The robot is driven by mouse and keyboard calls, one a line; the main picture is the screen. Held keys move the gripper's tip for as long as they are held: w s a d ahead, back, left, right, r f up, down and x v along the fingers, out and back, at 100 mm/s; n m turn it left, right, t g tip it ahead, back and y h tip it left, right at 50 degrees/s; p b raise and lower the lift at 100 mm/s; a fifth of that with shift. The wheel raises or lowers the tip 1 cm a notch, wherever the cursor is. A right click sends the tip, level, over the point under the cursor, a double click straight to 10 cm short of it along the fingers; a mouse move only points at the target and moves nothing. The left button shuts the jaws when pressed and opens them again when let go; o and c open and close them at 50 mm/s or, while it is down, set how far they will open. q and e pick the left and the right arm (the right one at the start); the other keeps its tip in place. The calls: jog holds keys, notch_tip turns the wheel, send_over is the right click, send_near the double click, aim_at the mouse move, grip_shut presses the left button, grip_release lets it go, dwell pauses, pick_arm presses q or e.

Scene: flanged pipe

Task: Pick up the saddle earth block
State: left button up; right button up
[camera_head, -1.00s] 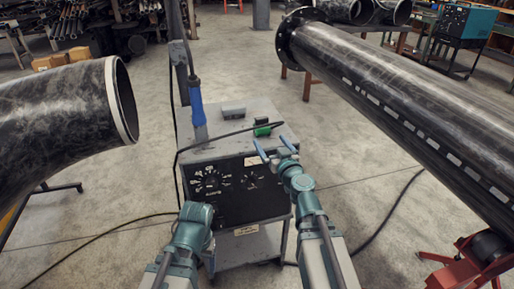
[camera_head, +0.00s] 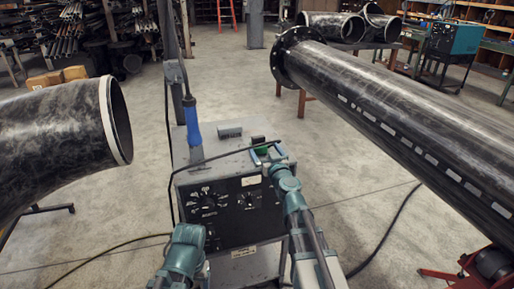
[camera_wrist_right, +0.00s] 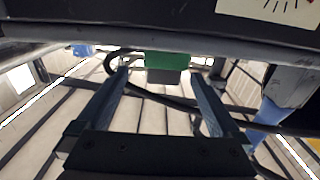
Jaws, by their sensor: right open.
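A small green block (camera_head: 262,150) with a dark part behind it lies on top of the grey welding machine; I take it for the saddle earth block. In the right wrist view the green block (camera_wrist_right: 167,61) shows just beyond my fingers, between their tips. My right gripper (camera_head: 267,153) is open around the block's near side, its blue fingers apart. The fingers also show in the right wrist view (camera_wrist_right: 160,76), with nothing visibly held between them. Whether they touch the block I cannot tell. My left arm ends at the machine's lower left; its fingers are not visible.
A grey block (camera_head: 229,130) sits behind and left of the green one. A blue-handled torch (camera_head: 192,118) stands at the machine's left. A black cable (camera_head: 222,155) crosses the top. A large flanged pipe (camera_head: 400,105) runs on the right; a pipe elbow (camera_head: 60,135) is on the left.

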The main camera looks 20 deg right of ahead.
aim_at(259, 144)
jog(key=shift+w+a+f, duration=0.15)
jog(key=shift+w+a, duration=0.05)
jog(key=shift+w, duration=1.1)
jog(key=shift+w+a+f, duration=0.1)
jog(key=shift+w+a, duration=0.1)
jog(key=shift+w, duration=1.1)
pick_arm(q)
jog(key=shift+w+a+f, duration=0.15)
jog(key=shift+w+f, duration=0.1)
jog(key=shift+w, duration=0.2)
pick_arm(e)
jog(key=shift+s, duration=0.1)
jog(key=c, duration=1.5)
pick_arm(q)
jog(key=shift+r, duration=0.15)
pick_arm(e)
jog(key=shift+r, duration=0.15)
